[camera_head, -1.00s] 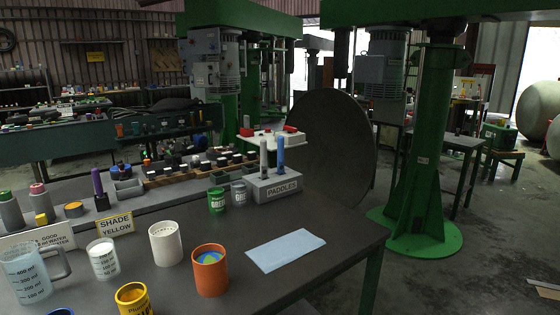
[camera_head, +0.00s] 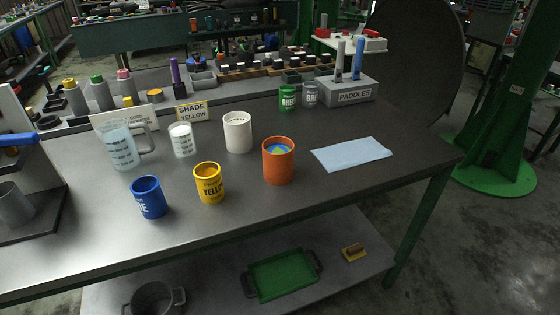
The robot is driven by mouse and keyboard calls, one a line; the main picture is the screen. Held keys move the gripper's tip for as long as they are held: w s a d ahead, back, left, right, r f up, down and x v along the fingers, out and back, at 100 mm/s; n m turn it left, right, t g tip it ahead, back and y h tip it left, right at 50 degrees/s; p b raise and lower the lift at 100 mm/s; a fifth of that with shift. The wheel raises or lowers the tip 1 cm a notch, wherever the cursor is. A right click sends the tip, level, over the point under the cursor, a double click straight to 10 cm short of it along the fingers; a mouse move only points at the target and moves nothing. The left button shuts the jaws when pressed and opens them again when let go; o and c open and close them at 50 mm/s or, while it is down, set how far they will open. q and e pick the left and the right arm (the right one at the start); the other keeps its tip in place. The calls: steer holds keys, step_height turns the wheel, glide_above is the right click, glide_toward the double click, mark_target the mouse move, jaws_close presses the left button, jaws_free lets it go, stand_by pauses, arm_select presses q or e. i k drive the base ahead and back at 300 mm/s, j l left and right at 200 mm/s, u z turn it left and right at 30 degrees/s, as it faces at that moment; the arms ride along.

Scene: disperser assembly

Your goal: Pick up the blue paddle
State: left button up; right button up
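The blue paddle (camera_head: 358,58) stands upright in the grey paddles holder (camera_head: 352,96), labelled "PADDLES", at the back right of the bench. A grey paddle (camera_head: 340,58) stands upright beside it, to its left. The lower ends of both paddles are hidden in the holder. Neither of my grippers shows in the head view.
A light blue cloth (camera_head: 352,153) lies in front of the holder. Green (camera_head: 287,98) and grey (camera_head: 310,94) cans stand just left of it. An orange can (camera_head: 278,162), a white cup (camera_head: 237,132), and yellow (camera_head: 209,184) and blue (camera_head: 149,198) cans stand further forward.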

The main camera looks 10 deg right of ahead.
mark_target(359, 47)
steer(key=l+z, duration=0.15)
steer(key=z, duration=2.5)
steer(key=i+u, duration=0.1)
steer(key=i, duration=1.05)
steer(key=i+l, duration=0.15)
steer(key=i, duration=1)
steer(key=i+u, duration=0.35)
steer(key=i, duration=0.15)
steer(key=i+u, duration=0.3)
steer(key=i, duration=0.25)
steer(key=i+u, duration=0.8)
steer(key=u, duration=0.15)
